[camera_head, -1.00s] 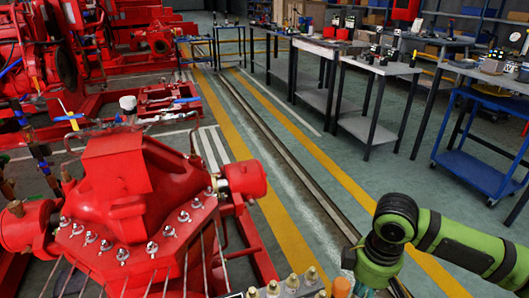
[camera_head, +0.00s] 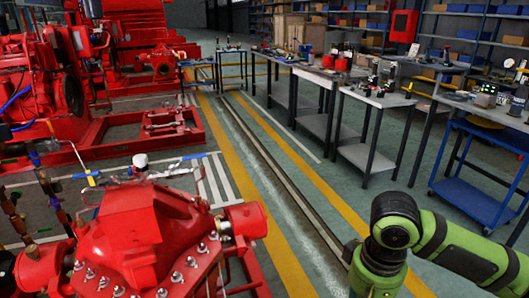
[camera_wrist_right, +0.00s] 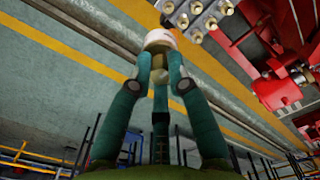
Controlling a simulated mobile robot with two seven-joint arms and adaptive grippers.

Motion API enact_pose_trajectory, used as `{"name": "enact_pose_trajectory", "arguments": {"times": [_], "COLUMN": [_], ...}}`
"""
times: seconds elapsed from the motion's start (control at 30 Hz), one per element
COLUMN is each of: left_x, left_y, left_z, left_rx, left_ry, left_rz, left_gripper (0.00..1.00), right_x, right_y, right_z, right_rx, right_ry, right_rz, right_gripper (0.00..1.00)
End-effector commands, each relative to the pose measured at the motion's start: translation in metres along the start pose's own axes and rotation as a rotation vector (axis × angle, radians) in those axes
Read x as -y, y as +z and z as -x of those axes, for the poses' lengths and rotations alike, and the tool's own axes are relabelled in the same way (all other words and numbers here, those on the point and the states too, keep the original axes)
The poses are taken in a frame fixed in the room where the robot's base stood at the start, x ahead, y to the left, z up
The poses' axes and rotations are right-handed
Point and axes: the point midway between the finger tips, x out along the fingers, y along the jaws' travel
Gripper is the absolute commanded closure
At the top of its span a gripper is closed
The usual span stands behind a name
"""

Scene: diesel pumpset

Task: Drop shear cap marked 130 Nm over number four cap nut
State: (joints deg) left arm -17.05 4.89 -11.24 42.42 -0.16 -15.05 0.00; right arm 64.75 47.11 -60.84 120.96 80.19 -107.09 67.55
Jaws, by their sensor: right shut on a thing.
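In the right wrist view my right gripper (camera_wrist_right: 159,60) is shut on a small cap (camera_wrist_right: 159,40) with a pale top and a brass-coloured lower part. I cannot read any marking on it. In the head view only my green right arm shows; its gripper is below the picture. The red pump casing (camera_head: 135,225) stands at the lower left with shiny cap nuts (camera_head: 176,277) along its front flange. Several are cut off by the bottom edge, and I cannot tell which is number four. My left gripper is not in view.
Red pumpset parts (camera_wrist_right: 285,85) are at the right. In the head view grey workbenches (camera_head: 380,97) and a blue trolley (camera_head: 475,205) stand beyond a clear floor aisle.

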Motion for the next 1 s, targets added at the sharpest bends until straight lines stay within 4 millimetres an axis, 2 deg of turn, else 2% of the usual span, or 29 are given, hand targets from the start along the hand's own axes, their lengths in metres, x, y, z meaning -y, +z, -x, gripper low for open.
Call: {"name": "enact_pose_trajectory", "arguments": {"times": [0.03,0.2,0.5,0.63,0.77,0.87,1.0], "left_x": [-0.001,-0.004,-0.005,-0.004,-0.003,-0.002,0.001], "left_y": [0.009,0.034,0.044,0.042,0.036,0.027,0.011], "left_z": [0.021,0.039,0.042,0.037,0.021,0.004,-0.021], "left_rx": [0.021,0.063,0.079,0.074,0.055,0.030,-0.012], "left_ry": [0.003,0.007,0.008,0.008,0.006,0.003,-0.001], "left_rz": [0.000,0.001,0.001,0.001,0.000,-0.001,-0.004], "left_gripper": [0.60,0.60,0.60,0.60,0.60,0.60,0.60], "right_x": [0.000,-0.001,-0.001,0.001,0.009,0.019,0.032], "right_y": [0.002,0.004,0.005,0.003,-0.005,-0.014,-0.026], "right_z": [0.020,0.036,0.037,0.028,-0.006,-0.049,-0.118], "right_rx": [0.003,0.001,0.000,0.001,0.005,0.007,0.008], "right_ry": [-0.002,-0.002,-0.001,-0.001,-0.001,0.000,0.000], "right_rz": [0.000,-0.005,-0.008,-0.010,-0.020,-0.030,-0.042], "right_gripper": [1.00,1.00,1.00,1.00,1.00,1.00,1.00]}}
